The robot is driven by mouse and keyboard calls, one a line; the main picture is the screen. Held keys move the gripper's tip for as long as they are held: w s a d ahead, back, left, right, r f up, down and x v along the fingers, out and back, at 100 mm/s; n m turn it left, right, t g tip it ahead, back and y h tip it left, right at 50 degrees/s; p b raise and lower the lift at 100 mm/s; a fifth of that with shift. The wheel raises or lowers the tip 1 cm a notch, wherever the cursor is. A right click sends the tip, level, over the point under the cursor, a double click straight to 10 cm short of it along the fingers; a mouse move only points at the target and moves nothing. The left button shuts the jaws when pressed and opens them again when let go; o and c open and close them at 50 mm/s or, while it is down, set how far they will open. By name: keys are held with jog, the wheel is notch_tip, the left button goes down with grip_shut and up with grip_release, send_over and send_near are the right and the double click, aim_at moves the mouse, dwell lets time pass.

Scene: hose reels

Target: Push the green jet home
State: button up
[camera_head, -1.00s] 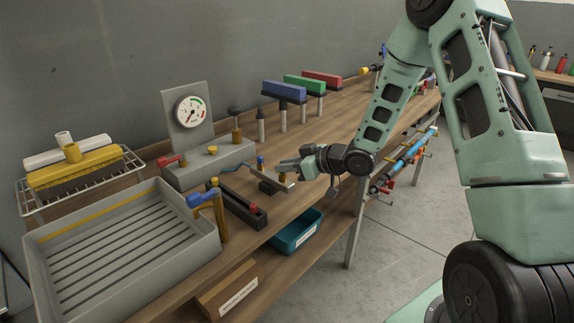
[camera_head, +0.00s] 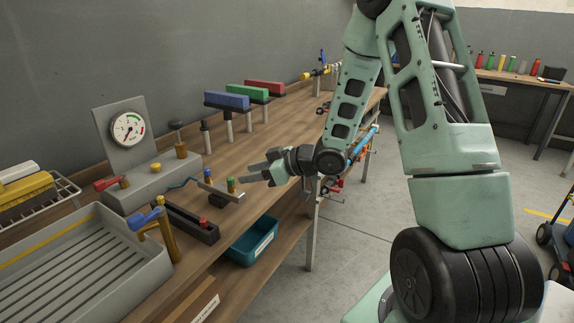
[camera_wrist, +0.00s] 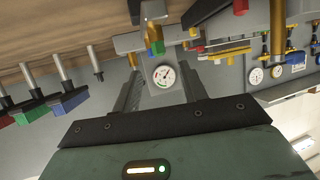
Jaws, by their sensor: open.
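The green jet (camera_head: 231,182), a small brass piece with a green top, stands upright at the near right end of a grey bar (camera_head: 220,191) on the bench. A blue-topped jet (camera_head: 207,172) stands at the bar's other end. I cannot tell how deep the green jet sits. My gripper (camera_head: 257,170) is open and empty, close to the right of the green jet and apparently apart from it. In the wrist view, green and blue colours (camera_wrist: 157,47) show just beyond the jaws.
A grey gauge stand (camera_head: 128,128) and dark trough (camera_head: 190,222) lie left of the bar. A ribbed grey tray (camera_head: 85,272) is at the near left. Blue, green and red blocks on posts stand farther along the bench. A teal bin (camera_head: 252,243) sits below.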

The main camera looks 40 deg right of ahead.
jog(key=v, duration=1.1)
jog(key=shift+s+d+r, duration=0.1)
jog(key=w+a+g+h, duration=0.1)
jog(key=a+g+h, duration=0.35)
jog(key=a, duration=1.05)
jog(key=s+a+g, duration=0.2)
jog(key=s+a, duration=0.2)
jog(key=s, duration=0.3)
jog(key=s+a+g+h, duration=0.1)
jog(key=s+a+g, duration=0.1)
jog(key=s+a, duration=0.3)
jog(key=s+a+n+g+h, duration=0.1)
jog(key=s+a+g, duration=0.2)
jog(key=s, duration=0.7)
jog(key=shift+s+a, duration=0.4)
jog(key=shift+a, duration=0.4)
